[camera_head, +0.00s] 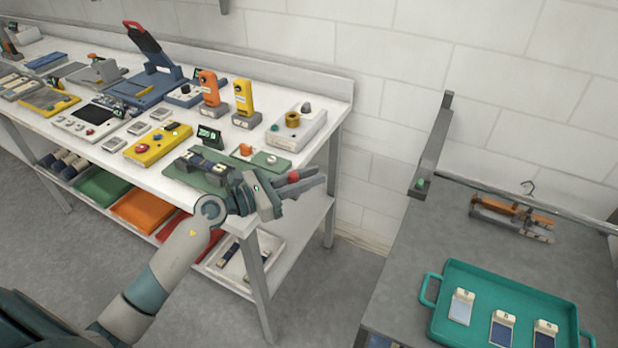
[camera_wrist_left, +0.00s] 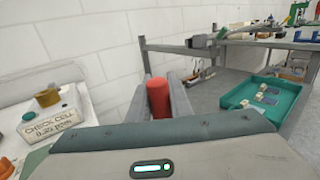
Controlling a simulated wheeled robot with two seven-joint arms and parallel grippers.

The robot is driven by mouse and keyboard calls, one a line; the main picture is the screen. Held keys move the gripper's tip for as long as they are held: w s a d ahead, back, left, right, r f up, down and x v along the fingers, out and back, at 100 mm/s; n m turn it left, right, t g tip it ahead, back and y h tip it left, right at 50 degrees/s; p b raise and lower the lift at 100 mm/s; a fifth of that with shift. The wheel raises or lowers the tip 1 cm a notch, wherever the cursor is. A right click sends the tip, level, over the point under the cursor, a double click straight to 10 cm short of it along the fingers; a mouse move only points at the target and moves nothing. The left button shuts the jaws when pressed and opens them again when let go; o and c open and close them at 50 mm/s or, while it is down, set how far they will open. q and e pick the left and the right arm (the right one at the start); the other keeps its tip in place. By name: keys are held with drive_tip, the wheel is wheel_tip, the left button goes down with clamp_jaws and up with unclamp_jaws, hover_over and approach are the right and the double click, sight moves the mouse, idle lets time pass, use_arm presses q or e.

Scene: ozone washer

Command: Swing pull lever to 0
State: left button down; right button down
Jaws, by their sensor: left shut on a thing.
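My left gripper (camera_head: 302,182) is off the right front corner of the white bench, in open air in the head view. It is shut on a red cylinder (camera_wrist_left: 158,98), which stands upright between its two fingers in the left wrist view. A bit of red (camera_head: 293,176) shows between the fingers in the head view. I cannot tell what the cylinder belongs to. A black lever with a red end (camera_head: 140,36) tilts up from a blue stand (camera_head: 150,85) at the back of the bench, far from the gripper. No scale mark is readable. My right gripper is not in view.
The white bench (camera_head: 40,118) is crowded with instruments, including a yellow box (camera_head: 158,145) and a white check cell (camera_head: 297,128). At right, a grey table (camera_head: 400,270) bears a teal tray (camera_head: 437,290). A floor gap lies between.

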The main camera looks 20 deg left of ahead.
use_arm(q)
drive_tip(key=shift+w+a+r, duration=0.2)
drive_tip(key=shift+a+r, duration=0.1)
drive_tip(key=shift+a, duration=0.05)
drive_tip(key=c, duration=1.7)
unclamp_jaws()
drive_tip(key=shift+o, duration=0.4)
drive_tip(key=shift+w+a+f, duration=0.15)
drive_tip(key=shift+f, duration=0.1)
drive_tip(key=shift+s+d, duration=0.2)
